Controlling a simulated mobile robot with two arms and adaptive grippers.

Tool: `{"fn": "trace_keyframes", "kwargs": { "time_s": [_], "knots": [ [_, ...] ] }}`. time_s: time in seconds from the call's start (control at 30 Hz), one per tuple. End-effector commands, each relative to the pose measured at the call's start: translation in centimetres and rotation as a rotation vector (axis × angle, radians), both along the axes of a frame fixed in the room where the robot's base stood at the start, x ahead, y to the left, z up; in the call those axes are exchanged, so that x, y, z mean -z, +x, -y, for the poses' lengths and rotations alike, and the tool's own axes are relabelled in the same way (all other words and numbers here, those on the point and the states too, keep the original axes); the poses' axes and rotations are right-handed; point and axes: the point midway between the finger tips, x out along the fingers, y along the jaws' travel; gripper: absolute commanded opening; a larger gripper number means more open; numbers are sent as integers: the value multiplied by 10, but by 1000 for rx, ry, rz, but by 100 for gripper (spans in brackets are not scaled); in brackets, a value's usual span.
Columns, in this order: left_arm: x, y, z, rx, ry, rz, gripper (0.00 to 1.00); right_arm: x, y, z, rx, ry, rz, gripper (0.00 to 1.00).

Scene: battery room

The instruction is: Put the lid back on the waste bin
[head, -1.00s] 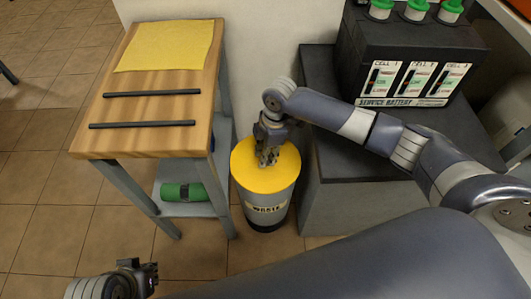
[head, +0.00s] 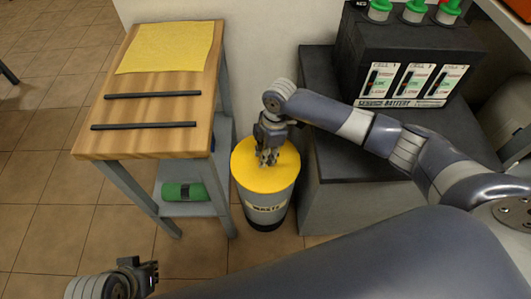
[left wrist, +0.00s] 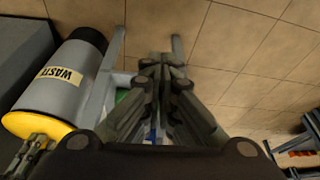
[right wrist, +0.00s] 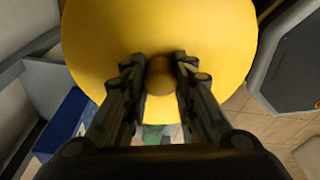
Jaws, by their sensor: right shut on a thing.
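The grey waste bin (head: 266,212) stands on the floor between the wooden bench and the dark-topped cabinet. The round yellow lid (head: 250,178) lies over its top and looks level, with no clear gap at the rim. The lid and labelled bin also show in the left wrist view (left wrist: 35,113). My right gripper (head: 267,160) is over the lid's middle. In the right wrist view its fingers are shut on the lid's round knob (right wrist: 160,76). My left gripper (head: 150,272) is low at the left, away from the bin; its fingertips meet with nothing between them in the left wrist view.
The wooden bench (head: 170,80) holds a yellow cloth (head: 170,48) and two dark bars (head: 145,126). A green roll (head: 184,191) lies on its lower shelf. A service battery (head: 410,50) stands on the cabinet (head: 360,155), close beside the bin.

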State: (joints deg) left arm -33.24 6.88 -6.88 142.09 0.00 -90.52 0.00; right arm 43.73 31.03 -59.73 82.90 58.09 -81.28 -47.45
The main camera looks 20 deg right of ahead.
Motion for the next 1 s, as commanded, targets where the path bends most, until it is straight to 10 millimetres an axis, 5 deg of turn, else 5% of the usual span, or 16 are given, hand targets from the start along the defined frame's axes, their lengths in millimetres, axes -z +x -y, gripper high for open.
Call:
{"fn": "trace_keyframes", "kwargs": {
  "time_s": [1.0],
  "knots": [
    [14,6,1,0,0,-6,0,-1,0,-1,0,1,1,0]
  ]
}}
